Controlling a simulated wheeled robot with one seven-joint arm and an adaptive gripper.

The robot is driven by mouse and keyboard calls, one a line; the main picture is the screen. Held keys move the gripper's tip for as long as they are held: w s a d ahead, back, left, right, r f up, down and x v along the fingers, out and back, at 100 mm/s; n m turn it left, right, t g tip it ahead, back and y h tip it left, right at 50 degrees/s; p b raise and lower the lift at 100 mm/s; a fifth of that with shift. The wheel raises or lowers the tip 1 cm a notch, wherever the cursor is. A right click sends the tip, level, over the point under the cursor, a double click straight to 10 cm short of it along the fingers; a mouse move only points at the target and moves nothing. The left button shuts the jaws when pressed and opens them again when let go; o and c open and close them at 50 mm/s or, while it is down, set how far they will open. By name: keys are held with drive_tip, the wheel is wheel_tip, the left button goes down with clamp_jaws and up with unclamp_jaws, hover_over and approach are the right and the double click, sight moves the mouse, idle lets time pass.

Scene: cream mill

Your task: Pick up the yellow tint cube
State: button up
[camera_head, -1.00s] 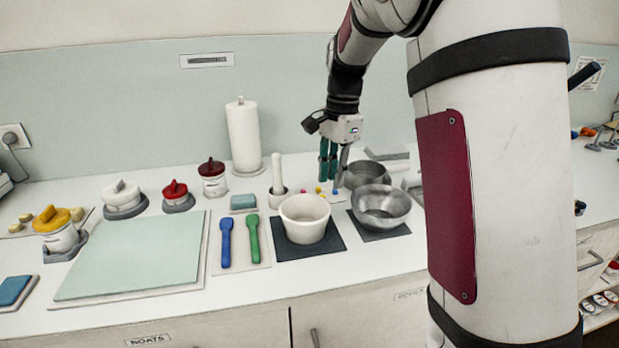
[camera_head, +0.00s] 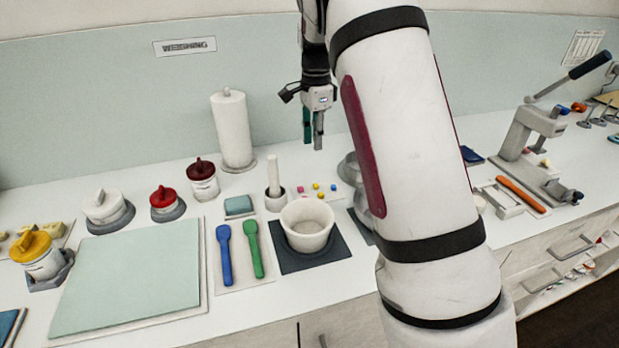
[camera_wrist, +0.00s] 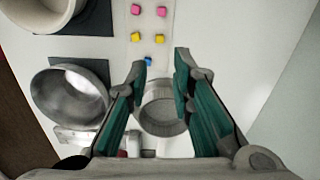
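Two yellow tint cubes show in the wrist view, a left one (camera_wrist: 137,37) and a right one (camera_wrist: 160,38). They lie on a pale strip with two pink cubes (camera_wrist: 136,9) above them and a blue cube (camera_wrist: 147,61) below. In the head view the yellow cubes (camera_head: 315,186) are small dots on the counter, right of the pestle. My gripper (camera_wrist: 160,65) is open and empty, with its fingers apart. In the head view my gripper (camera_head: 313,140) hangs fingers down, above and behind the cubes, clear of the counter.
A steel cup (camera_wrist: 162,112) shows between my fingers in the wrist view, with a steel bowl (camera_wrist: 62,92) left of it. The white mortar (camera_head: 307,222) and pestle (camera_head: 273,172) stand near the cubes. A paper roll (camera_head: 232,130) stands left of my gripper. A lever press (camera_head: 530,140) stands far right.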

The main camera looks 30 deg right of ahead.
hover_over(316, 188)
drive_tip(key=f, duration=0.8)
drive_tip(key=shift+w+a+f+p, duration=0.1)
drive_tip(key=shift+w+a+p, duration=0.1)
drive_tip(key=shift+p, duration=0.2)
drive_tip(key=shift+s+d+f+p, duration=0.15)
drive_tip(key=shift+f+p, duration=0.15)
drive_tip(key=shift+f, duration=1.05)
drive_tip(key=shift+s+f+p, duration=0.1)
drive_tip(key=shift+f+p, duration=0.15)
drive_tip(key=shift+f, duration=1.1)
drive_tip(key=c, duration=0.4)
